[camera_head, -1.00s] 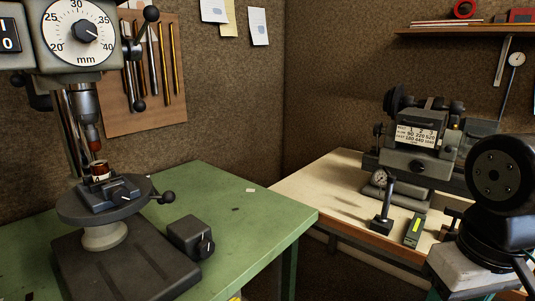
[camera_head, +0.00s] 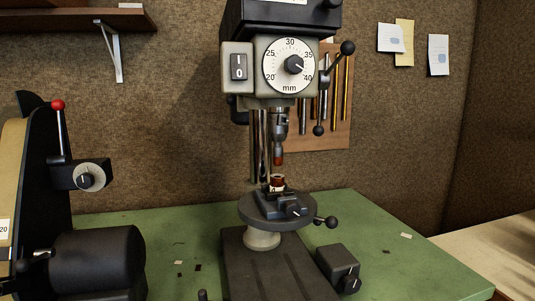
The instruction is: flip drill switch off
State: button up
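The drill press (camera_head: 268,82) stands on the green bench in the middle of the head view. Its switch (camera_head: 238,67) is a dark rocker marked I and 0 on a light grey box, left of the round depth dial (camera_head: 289,65). Which side of the rocker is pressed in is too small to tell. A small red-brown part (camera_head: 277,182) sits in the vise (camera_head: 279,204) on the round drill table, below the chuck. My gripper is not in view.
A belt-grinder-like machine (camera_head: 96,258) with a red-knobbed lever stands at the left. A small dark box with a knob (camera_head: 338,266) sits right of the drill base. The green bench (camera_head: 380,235) is mostly clear at right. A shelf (camera_head: 75,20) hangs upper left.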

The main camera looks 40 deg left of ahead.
aim_at(239, 65)
jog(key=u, duration=1.6)
